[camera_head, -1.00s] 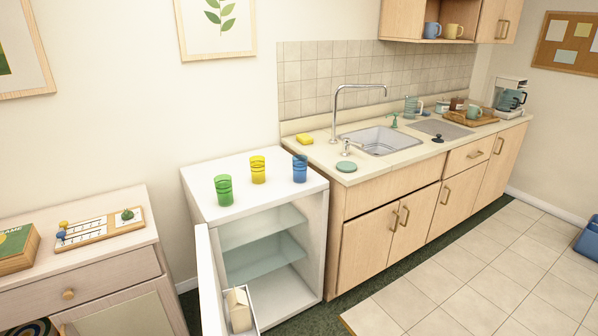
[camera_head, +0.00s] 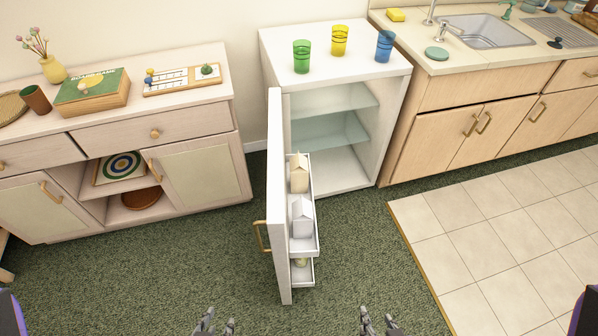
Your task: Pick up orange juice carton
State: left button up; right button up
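The fridge door (camera_head: 278,190) stands open, and its upper shelf holds two gable-top cartons. The farther carton (camera_head: 299,176) is cream-beige, and the nearer carton (camera_head: 302,217) is white-grey. I cannot read a label on either, so I cannot tell which is the orange juice carton. The door shelf rim hides their lower parts. My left gripper (camera_head: 216,324) is at the bottom edge, left of the door, with its fingers apart and empty. My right gripper (camera_head: 379,322) is at the bottom edge, right of the door, also open and empty.
The white fridge (camera_head: 394,120) has empty glass shelves inside and green, yellow and blue cups on top. A lower door shelf (camera_head: 303,281) holds a small pale item. A sideboard (camera_head: 190,135) stands left, kitchen cabinets (camera_head: 440,120) right. Green carpet (camera_head: 200,260) around the door is clear.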

aim_at(298, 163)
jog(key=i+l+u, duration=0.25)
jog(key=l, duration=0.2)
jog(key=i+l+u, duration=0.15)
jog(key=l+u, duration=0.15)
jog(key=l, duration=0.2)
jog(key=i+l+u, duration=0.1)
jog(key=l+u, duration=0.15)
jog(key=l, duration=0.25)
jog(key=l+u, duration=0.3)
jog(key=l, duration=0.2)
jog(key=i+l, duration=0.05)
